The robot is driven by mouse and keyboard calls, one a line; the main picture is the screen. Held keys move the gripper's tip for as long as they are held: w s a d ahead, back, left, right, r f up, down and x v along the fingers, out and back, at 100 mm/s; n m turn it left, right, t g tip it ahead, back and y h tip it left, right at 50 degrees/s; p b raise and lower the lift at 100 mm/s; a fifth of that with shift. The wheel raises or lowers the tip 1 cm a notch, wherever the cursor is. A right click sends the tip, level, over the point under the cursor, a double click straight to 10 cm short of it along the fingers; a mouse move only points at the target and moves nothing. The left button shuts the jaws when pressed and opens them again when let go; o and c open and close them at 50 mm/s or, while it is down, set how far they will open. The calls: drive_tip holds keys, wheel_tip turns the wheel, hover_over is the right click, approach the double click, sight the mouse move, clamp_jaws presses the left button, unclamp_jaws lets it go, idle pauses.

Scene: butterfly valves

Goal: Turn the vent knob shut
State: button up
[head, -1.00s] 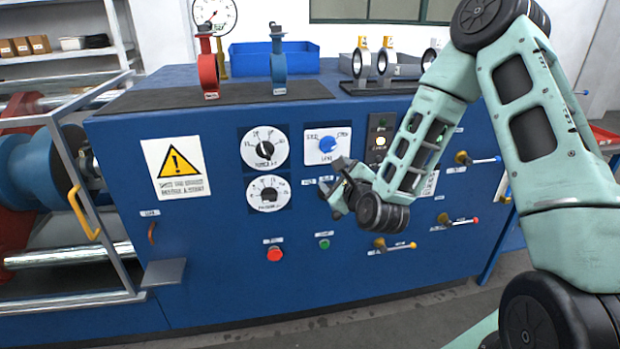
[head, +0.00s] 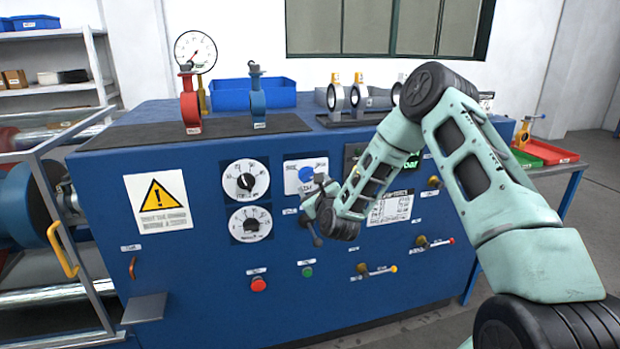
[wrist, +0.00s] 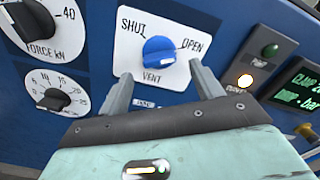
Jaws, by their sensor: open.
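The blue vent knob (wrist: 158,51) sits on a white plate (wrist: 128,42) marked SHUT on the left and OPEN on the right. Its pale pointer mark is turned to the right, toward OPEN. In the head view the knob (head: 306,174) is on the blue cabinet front, just above my gripper (head: 312,209). In the wrist view my gripper (wrist: 161,76) is open and empty. Its two fingers stand apart below the knob, one toward each side. They appear clear of the knob, though the exact gap is hard to tell.
Two black dials (head: 245,180) (head: 250,223) are left of the plate. A lit button (wrist: 245,81) and a green display (wrist: 300,92) are to its right. Below are a red button (head: 258,284), a green button (head: 307,271) and lever valves (head: 375,269).

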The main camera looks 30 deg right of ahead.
sight(310, 179)
drive_tip(key=shift+x, duration=2.35)
drive_tip(key=c, duration=1)
